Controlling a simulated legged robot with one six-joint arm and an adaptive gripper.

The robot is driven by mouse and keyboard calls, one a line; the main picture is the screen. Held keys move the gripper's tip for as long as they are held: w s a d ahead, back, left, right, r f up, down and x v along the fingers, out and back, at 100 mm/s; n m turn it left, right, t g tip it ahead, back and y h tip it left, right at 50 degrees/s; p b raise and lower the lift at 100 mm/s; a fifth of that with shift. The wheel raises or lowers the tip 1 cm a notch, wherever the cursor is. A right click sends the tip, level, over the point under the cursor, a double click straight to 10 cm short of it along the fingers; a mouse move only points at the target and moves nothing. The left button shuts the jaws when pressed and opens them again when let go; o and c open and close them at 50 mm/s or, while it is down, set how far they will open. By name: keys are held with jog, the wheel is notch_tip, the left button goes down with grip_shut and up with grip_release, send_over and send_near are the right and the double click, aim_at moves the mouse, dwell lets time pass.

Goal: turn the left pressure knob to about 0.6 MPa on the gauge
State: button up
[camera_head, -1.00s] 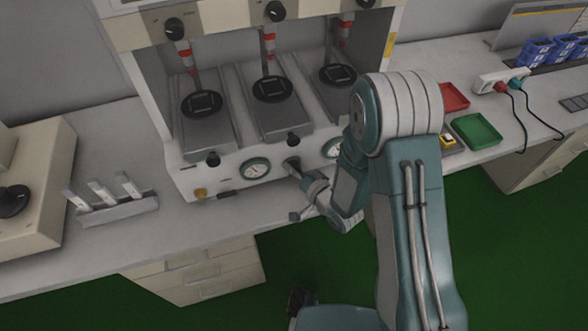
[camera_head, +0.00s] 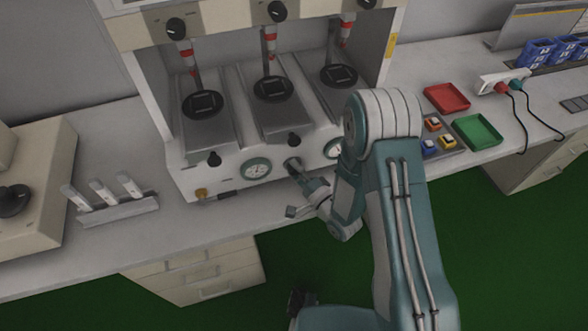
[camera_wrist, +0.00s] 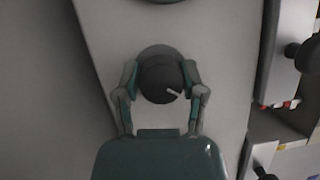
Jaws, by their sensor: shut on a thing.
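The dark round left pressure knob (camera_head: 293,164) sits on the machine's white front panel, just right of the left gauge (camera_head: 257,169). In the wrist view the knob (camera_wrist: 163,82) carries a white pointer mark aimed to the lower right. My gripper (camera_head: 299,174) is at the knob in the head view. In the wrist view my gripper's fingers (camera_wrist: 160,84) are closed on both sides of the knob. The left gauge has a white face and green rim; its needle is too small to read.
A second gauge (camera_head: 333,149) is partly hidden by my arm. Black levers (camera_head: 214,159) stick out of the panel nearby. Red (camera_head: 447,97) and green (camera_head: 478,131) trays lie at the right.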

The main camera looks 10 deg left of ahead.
jog(key=shift+d+f+m, duration=0.15)
jog(key=shift+f+m, duration=0.05)
jog(key=shift+m, duration=0.2)
jog(key=o, duration=1.1)
jog(key=shift+w, duration=0.1)
jog(key=shift+o, duration=0.2)
jog(key=v, duration=1.2)
jog(key=shift+f, duration=0.15)
